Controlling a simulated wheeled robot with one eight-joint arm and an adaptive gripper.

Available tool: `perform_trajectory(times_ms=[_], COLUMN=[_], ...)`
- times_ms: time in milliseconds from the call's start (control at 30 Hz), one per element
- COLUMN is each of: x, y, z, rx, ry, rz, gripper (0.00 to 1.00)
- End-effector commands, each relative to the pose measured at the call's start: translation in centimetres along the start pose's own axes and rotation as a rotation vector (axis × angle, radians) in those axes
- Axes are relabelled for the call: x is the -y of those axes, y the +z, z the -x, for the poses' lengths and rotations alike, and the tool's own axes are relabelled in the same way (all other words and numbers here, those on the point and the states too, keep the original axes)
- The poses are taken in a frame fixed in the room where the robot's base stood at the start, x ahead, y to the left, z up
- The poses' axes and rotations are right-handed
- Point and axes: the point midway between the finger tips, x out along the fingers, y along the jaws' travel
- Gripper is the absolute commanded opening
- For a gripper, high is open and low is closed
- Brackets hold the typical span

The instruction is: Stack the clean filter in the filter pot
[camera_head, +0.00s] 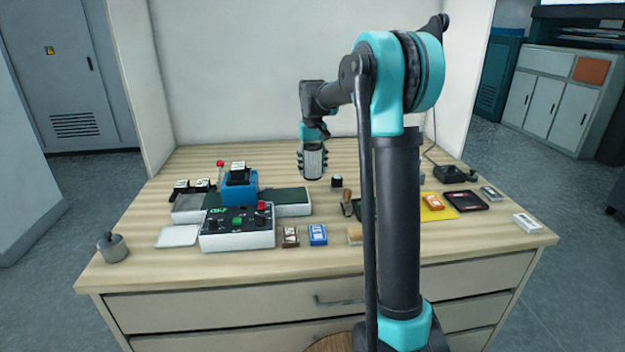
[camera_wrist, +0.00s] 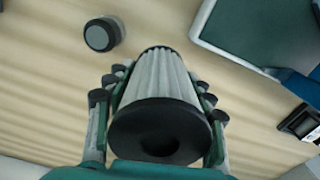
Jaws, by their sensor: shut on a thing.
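The clean filter (camera_head: 313,161) is a pale pleated cylinder with black end caps. My gripper (camera_head: 313,150) is shut on it and holds it above the back middle of the table. In the wrist view the filter (camera_wrist: 158,82) lies between the green-grey fingers, one end cap close to the camera. I cannot identify the filter pot for certain. A grey metal pot-like cylinder with a knob on top (camera_head: 113,247) stands at the table's front left corner, far from my gripper.
A blue machine (camera_head: 240,188) on a green belt and a control box (camera_head: 237,228) with buttons stand left of centre. A small black cylinder (camera_head: 337,182) stands near the filter; it also shows in the wrist view (camera_wrist: 101,34). Small boxes (camera_head: 318,234) lie in front.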

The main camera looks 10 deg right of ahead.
Motion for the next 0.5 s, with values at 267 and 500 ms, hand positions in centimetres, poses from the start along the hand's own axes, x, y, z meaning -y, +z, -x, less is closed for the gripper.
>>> perform_trajectory(times_ms=[267, 500], x=[0.0, 0.0], y=[0.0, 0.0], z=[-2.0, -4.8], rx=[0.000, 0.000], ry=[0.000, 0.000], rz=[0.000, 0.000], gripper=[0.20, 0.20])
